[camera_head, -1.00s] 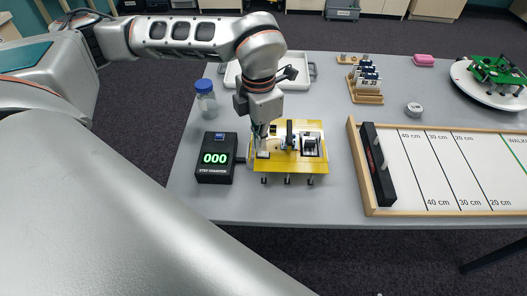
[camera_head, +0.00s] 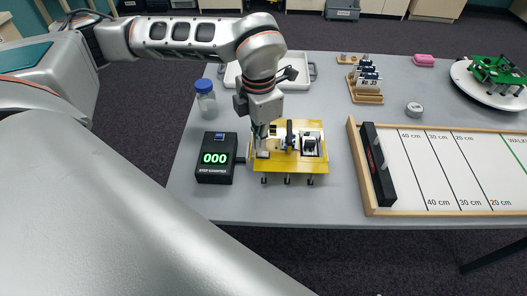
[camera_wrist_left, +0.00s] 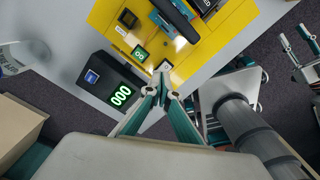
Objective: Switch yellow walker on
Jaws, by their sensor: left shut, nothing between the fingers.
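The yellow walker (camera_head: 287,178), a flat yellow plate with several small feet along its front edge and dark and white parts on top, stands on the grey table beside the step counter. It fills the top of the left wrist view (camera_wrist_left: 206,50). My left gripper (camera_head: 261,148) points down at the walker's left part.
The black step counter (camera_head: 215,160) reads 000, left of the walker. A blue-capped jar (camera_head: 206,100) stands behind it. A white tray (camera_head: 232,75) lies behind my arm. The wood-framed track (camera_head: 440,175) is at right, with bare table between it and the walker.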

